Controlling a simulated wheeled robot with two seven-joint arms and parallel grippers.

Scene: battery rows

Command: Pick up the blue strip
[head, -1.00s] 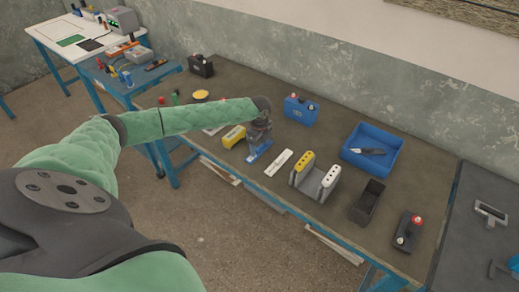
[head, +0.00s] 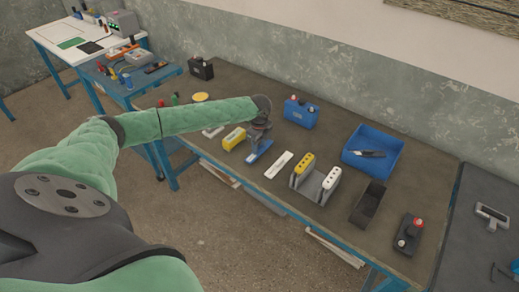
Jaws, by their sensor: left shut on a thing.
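The blue strip (head: 259,151) is at the front part of the workbench, between a yellow block and a white strip. My left gripper (head: 257,140) points down over its upper end and is shut on it. The gripper hides the strip's far end. I cannot tell whether the strip touches the bench top. My right gripper does not show.
A yellow block (head: 234,138) stands close on the left and a white strip (head: 279,164) lies close on the right. A grey holder (head: 313,186) with yellow and white strips is further right. A blue battery (head: 300,112) and a blue bin (head: 372,146) stand behind.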

